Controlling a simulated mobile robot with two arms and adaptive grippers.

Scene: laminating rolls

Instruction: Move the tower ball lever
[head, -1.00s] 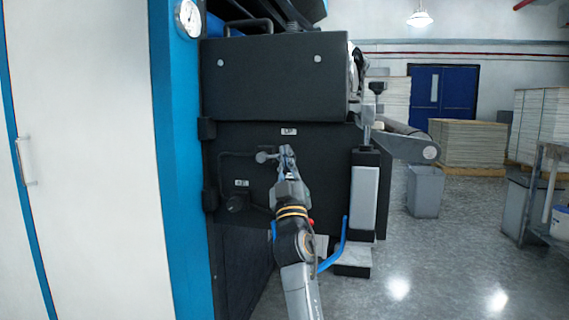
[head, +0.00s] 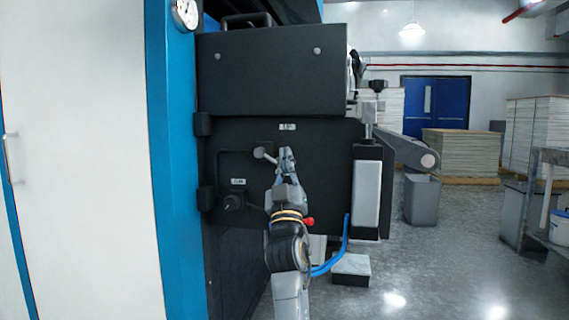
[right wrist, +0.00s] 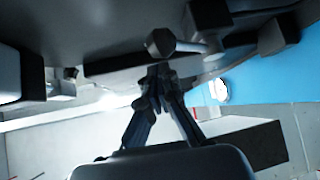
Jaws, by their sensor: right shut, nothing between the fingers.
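The ball lever (head: 260,153) is a short grey lever with a ball end on the dark machine panel (head: 330,150). My right gripper (head: 286,152) is shut and empty. It is just right of the ball in the head view, with its tip at about the same height. In the right wrist view the lever's ball (right wrist: 160,42) is right in front of the shut fingertips (right wrist: 158,72); I cannot tell whether they touch. The gripper may hide part of the lever's arm. My left gripper is not in view.
A small label (head: 288,127) is above the lever, and a dark knob (head: 233,202) is below left. A blue column (head: 170,150) is at left. A grey upright post (head: 367,190) and blue hose (head: 346,235) are at right. Open floor (head: 430,270) lies further right.

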